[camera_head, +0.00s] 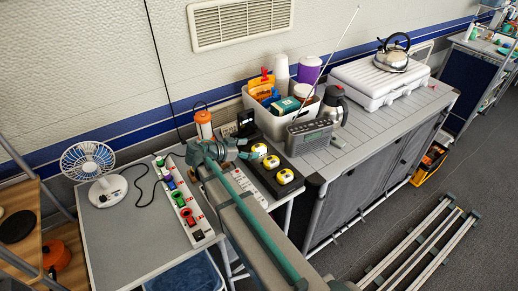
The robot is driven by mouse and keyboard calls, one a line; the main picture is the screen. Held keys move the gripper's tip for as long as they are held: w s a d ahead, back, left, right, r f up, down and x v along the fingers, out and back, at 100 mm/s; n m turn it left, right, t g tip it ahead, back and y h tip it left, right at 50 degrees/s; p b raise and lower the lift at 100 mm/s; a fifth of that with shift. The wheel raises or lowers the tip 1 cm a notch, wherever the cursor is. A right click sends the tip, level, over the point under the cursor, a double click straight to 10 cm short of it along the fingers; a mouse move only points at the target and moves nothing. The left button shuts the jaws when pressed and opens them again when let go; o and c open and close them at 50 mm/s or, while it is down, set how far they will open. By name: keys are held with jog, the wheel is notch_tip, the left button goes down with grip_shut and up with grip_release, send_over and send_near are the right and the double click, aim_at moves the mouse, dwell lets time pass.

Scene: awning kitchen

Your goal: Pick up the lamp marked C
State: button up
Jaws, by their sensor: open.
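Three small round yellow-and-white things that look like lamps stand in a row on a black tray (263,182): a far one (259,148), a middle one (271,162) and a near one (285,177). Their dark top markings are too small to read, so I cannot tell which is C. My gripper (250,154) is open, just left of the far lamp. I cannot tell whether it touches it. My arm hides part of the table and power strip behind it.
A radio (309,137) with a long antenna stands right of the tray. A white bin of goods (270,122) and a steel flask (334,104) are behind. An orange lantern (204,122), power strip (190,208) and fan (92,165) are left. The grey table's (125,235) front is clear.

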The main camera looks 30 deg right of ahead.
aim_at(262, 146)
jog(key=shift+p+x, duration=0.55)
jog(key=shift+x, duration=1.3)
jog(key=shift+r, duration=0.1)
jog(key=c, duration=1.3)
jog(key=shift+s+r, duration=0.1)
jog(key=shift+r, duration=0.1)
